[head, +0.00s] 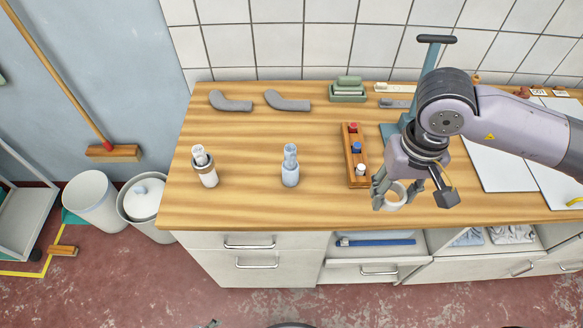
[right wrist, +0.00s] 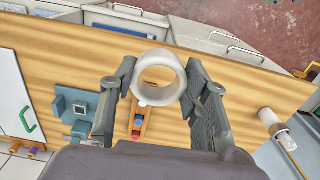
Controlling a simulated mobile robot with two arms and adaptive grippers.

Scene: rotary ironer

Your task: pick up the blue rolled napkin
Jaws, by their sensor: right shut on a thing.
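The blue rolled napkin (head: 290,168) appears to be the pale blue upright roll at the middle of the wooden counter (head: 250,205). A white roll with a brown band (head: 205,168) stands to its left. My right gripper (head: 392,194) is to the right of the blue roll, near the counter's front edge. It is shut on a white ring (head: 395,199), which also shows between the fingers in the right wrist view (right wrist: 178,62). The blue roll is not visible in the right wrist view.
A narrow wooden tray (head: 350,153) with coloured pieces stands just left of my right gripper. Two grey curved pieces (head: 287,102) and a green stack (head: 348,91) lie at the back. White boards (head: 500,168) lie at right. Counter between the two rolls is clear.

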